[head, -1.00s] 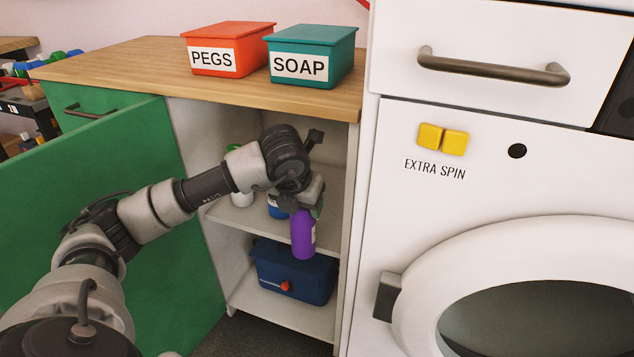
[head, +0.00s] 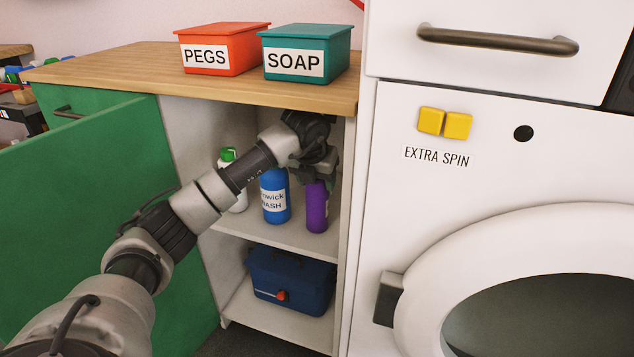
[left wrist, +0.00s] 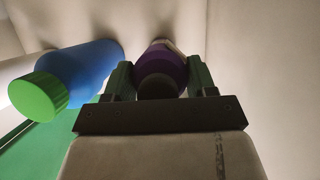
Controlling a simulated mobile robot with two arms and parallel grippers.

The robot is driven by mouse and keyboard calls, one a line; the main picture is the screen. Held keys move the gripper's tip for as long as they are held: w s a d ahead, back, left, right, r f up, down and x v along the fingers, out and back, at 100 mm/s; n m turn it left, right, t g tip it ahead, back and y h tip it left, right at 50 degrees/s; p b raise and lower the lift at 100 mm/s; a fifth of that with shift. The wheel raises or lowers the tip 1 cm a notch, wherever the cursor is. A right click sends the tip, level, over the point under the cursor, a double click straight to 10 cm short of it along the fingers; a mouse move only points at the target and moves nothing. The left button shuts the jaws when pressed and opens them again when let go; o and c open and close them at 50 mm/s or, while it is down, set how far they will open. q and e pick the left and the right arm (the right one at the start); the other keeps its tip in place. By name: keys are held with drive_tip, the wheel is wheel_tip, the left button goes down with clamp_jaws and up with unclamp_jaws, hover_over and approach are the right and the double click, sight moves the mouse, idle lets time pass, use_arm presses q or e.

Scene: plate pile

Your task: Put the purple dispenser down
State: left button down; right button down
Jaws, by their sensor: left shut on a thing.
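The purple dispenser (head: 316,208) is upright at the right of the cabinet's upper shelf (head: 285,237). My left gripper (head: 318,178) is shut on its top from above. The dispenser's base appears at shelf level; I cannot tell whether it touches the shelf. In the left wrist view the purple dispenser (left wrist: 162,66) sits between the two fingers of the left gripper (left wrist: 160,82). My right gripper is not in view.
A blue bottle (head: 274,198) stands just left of the dispenser, and a white bottle with a green cap (head: 228,155) farther left. The cabinet's side wall is close on the right. A blue toolbox (head: 290,280) sits below. The green door (head: 90,210) is open.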

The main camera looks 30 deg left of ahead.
use_arm(q)
drive_tip(key=shift+c, duration=1.7)
unclamp_jaws()
drive_tip(key=shift+s+r+p, duration=0.1)
drive_tip(key=shift+r+p, duration=0.25)
drive_tip(key=shift+r, duration=0.1)
drive_tip(key=s+d+p, duration=0.2)
drive_tip(key=s+d, duration=0.1)
drive_tip(key=s, duration=0.9)
drive_tip(key=shift+r+p, duration=0.15)
drive_tip(key=shift+p, duration=0.2)
